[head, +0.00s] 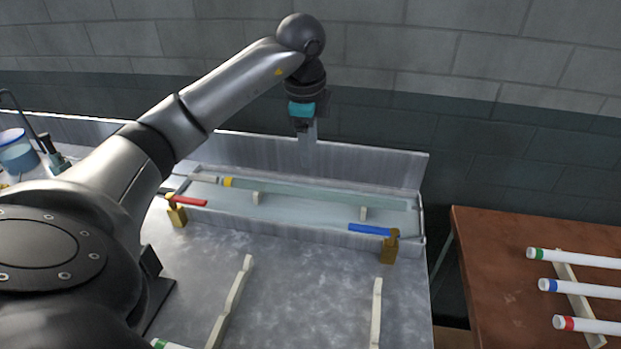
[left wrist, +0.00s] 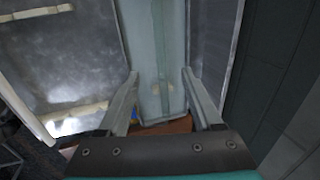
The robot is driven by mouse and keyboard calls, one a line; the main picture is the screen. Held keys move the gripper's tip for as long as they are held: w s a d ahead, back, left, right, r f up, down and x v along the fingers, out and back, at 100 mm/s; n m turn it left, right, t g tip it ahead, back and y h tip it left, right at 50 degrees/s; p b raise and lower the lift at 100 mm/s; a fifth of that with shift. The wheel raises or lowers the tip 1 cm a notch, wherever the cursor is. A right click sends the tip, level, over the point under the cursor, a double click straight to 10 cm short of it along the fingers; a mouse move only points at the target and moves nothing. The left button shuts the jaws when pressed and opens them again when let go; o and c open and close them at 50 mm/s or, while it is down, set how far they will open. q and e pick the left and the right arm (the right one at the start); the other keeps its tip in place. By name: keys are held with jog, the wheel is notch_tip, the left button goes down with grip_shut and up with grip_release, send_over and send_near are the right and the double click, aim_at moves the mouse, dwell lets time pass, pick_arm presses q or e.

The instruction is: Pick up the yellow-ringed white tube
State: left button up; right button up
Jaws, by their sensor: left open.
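The yellow-ringed tube (head: 315,193) lies lengthwise in a long, shallow, metal-walled trough (head: 300,230). Its yellow ring (head: 228,182) and whitish end are at the left; the rest looks pale green and see-through. Small white supports (head: 257,198) show in the trough near it. My left gripper (head: 308,163) hangs fingers down over the back of the trough, above the tube's middle. It is open and nothing shows between its fingers. In the left wrist view the open fingers (left wrist: 160,75) straddle the trough, where the tube is hard to make out. My right gripper is out of view.
Brass valves with a red handle (head: 188,201) and a blue handle (head: 372,230) stand at the trough's front. Notched white racks (head: 375,312) lie on the grey bench. A brown table (head: 480,260) at right holds green-, blue- and red-ringed white tubes. A raised metal panel backs the trough.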

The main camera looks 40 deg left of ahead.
pick_arm(q)
send_over(313, 191)
jog(key=s, duration=0.2)
jog(key=s+d+f+x, duration=0.1)
jog(key=s+x, duration=0.1)
jog(key=x, duration=0.7)
jog(key=shift+w+d+b+x, duration=0.15)
jog(key=shift+b+x, duration=0.05)
jog(key=shift+x, duration=0.65)
jog(key=shift+w+d+b+x, duration=0.15)
jog(key=shift+x, duration=0.75)
jog(key=shift+w+d+b+x, duration=0.15)
jog(key=shift+b+x, duration=0.05)
jog(key=shift+x, duration=0.65)
jog(key=shift+r, duration=0.1)
grip_shut()
